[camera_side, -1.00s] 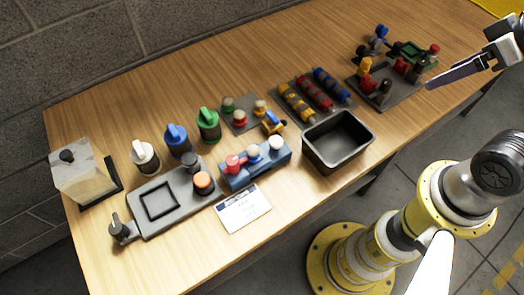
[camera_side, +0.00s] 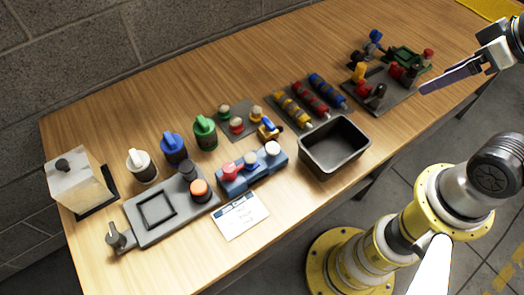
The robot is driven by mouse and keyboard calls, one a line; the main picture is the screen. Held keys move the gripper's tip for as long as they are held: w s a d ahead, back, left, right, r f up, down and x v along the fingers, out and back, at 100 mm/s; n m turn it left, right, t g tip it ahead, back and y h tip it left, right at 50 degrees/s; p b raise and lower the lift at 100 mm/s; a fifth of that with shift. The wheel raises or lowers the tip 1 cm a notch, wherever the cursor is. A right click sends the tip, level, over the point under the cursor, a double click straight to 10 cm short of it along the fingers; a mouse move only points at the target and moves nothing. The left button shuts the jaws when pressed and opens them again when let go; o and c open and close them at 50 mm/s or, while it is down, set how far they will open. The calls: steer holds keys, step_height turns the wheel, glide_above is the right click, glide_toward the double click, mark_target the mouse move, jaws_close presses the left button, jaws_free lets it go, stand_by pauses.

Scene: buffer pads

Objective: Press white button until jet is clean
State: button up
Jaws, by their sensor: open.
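A blue block (camera_side: 234,185) stands near the front of the wooden table. It carries a red button, a blue button and a white button (camera_side: 272,148), the white one at its right end. My gripper (camera_side: 424,88) is at the right edge, far to the right of the block and touching nothing I can see. Its long dark fingers point left, almost edge-on, and they are open and empty. I cannot make out which thing is the jet, or whether it is clean.
A black bin (camera_side: 334,147) stands between the blue block and my gripper's side. Left are a grey tray (camera_side: 140,234) with an orange button (camera_side: 199,190) and several capped bottles. Coloured cylinders and a rack of valves (camera_side: 384,92) stand at the back right.

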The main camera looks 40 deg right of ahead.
steer(key=c, duration=0.5)
steer(key=shift+m, duration=1.2)
steer(key=c, duration=0.4)
steer(key=r+m, duration=0.1)
steer(key=w+r+m, duration=0.1)
steer(key=m, duration=0.1)
jaws_close()
steer(key=w+a+r+m+g+y, duration=0.1)
steer(key=w+a+m+g, duration=0.1)
steer(key=w+a+m, duration=0.45)
steer(key=w+a+m+g, duration=0.1)
steer(key=w+a+m, duration=0.3)
steer(key=w+m, duration=0.4)
steer(key=w+a+f+n+g+h, duration=0.1)
steer(key=w+a+f+n+g, duration=0.1)
steer(key=a+f, duration=0.8)
steer(key=w+a, duration=0.1)
steer(key=a, duration=0.1)
steer(key=shift+a+f+g, duration=0.25)
steer(key=shift+a+g, duration=0.15)
